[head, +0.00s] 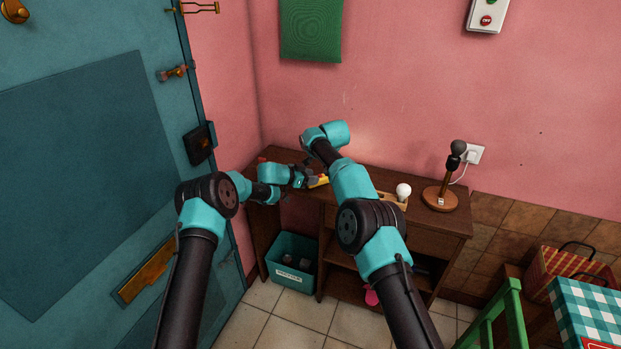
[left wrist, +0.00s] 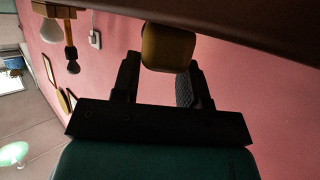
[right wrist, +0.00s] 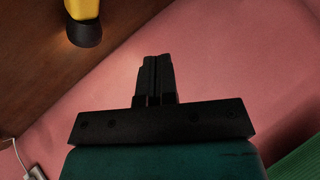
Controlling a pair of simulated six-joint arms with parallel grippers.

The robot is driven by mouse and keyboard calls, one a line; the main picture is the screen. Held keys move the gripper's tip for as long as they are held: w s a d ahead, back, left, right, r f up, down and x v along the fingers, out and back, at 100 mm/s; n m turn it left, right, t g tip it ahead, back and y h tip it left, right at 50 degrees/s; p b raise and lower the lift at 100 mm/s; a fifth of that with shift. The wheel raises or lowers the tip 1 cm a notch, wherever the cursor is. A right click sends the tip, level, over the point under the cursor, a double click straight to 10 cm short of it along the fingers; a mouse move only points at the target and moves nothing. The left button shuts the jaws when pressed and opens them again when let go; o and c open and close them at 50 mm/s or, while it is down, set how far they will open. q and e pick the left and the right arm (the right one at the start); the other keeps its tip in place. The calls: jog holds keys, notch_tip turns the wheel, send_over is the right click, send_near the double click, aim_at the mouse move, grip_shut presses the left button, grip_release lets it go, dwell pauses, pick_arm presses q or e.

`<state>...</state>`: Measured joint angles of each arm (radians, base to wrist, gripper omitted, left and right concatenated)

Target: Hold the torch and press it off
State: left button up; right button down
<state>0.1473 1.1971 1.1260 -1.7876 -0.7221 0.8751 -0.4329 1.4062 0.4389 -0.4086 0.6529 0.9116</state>
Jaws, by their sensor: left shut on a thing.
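The yellow torch (head: 318,181) is over the left part of the wooden desk, mostly hidden by my arms in the head view. My left gripper (head: 306,181) is shut on it. In the left wrist view the torch (left wrist: 168,47) sits between the two fingers, close under the dark desk surface. In the right wrist view the torch's yellow body and black end (right wrist: 84,33) show at the upper left. My right gripper (right wrist: 156,73) is shut and empty, apart from the torch. Its fingers are hidden in the head view. The torch's button cannot be made out.
A lamp base (head: 440,198) with a dark bulb stands on the desk (head: 425,220) at the right. A white bulb (head: 403,191) is in a wooden tray beside it. A teal bin (head: 291,270) stands on the floor below. The pink wall is close behind.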

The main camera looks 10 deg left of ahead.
aim_at(321, 176)
pick_arm(q)
jog(key=shift+f, duration=0.1)
pick_arm(e)
jog(key=shift+f, duration=0.1)
jog(key=shift+f, duration=4.3)
jog(key=shift+f, duration=0.15)
jog(key=shift+f, duration=0.25)
jog(key=shift+f, duration=0.15)
jog(key=shift+r, duration=0.55)
